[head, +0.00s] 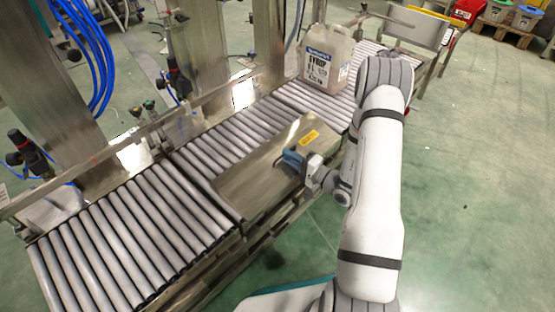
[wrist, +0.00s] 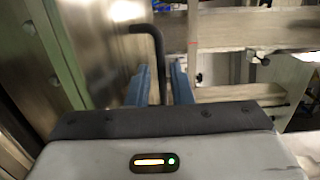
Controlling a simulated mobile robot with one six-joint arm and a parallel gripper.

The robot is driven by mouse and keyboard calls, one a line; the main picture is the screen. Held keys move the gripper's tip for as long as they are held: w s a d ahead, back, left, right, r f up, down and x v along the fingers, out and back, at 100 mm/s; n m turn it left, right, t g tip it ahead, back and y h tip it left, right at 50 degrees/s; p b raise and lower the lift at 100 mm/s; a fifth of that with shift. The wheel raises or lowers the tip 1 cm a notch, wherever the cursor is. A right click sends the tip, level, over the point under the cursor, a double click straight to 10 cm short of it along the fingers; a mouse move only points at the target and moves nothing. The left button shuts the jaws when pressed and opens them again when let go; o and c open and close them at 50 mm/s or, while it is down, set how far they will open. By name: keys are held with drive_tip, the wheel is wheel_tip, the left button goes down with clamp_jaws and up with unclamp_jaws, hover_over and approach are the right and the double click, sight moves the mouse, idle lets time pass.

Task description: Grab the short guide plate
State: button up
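A shiny metal plate with a yellow label (head: 245,182) is at the front side of the roller conveyor; I take it as the short guide plate. My gripper (head: 291,160) has blue fingers and is at the plate's right part, below the label. In the wrist view the fingers (wrist: 160,85) are apart, with a black bent rod (wrist: 148,28) showing in the gap between them. I cannot tell how deep the rod lies between the fingers; no firm contact shows. A shiny metal surface (wrist: 100,45) fills the left of the wrist view.
A syrup jug (head: 325,62) stands on the rollers at the back. Roller conveyor (head: 130,230) runs on at front left. Steel columns, valves and blue hoses (head: 95,60) line the far side. The green floor (head: 480,170) at right is clear.

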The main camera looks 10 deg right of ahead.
drive_tip(key=shift+w+a, duration=0.25)
drive_tip(key=shift+w, duration=0.05)
drive_tip(key=shift+c, duration=0.2)
clamp_jaws()
idle(1.0)
drive_tip(key=shift+r, duration=0.1)
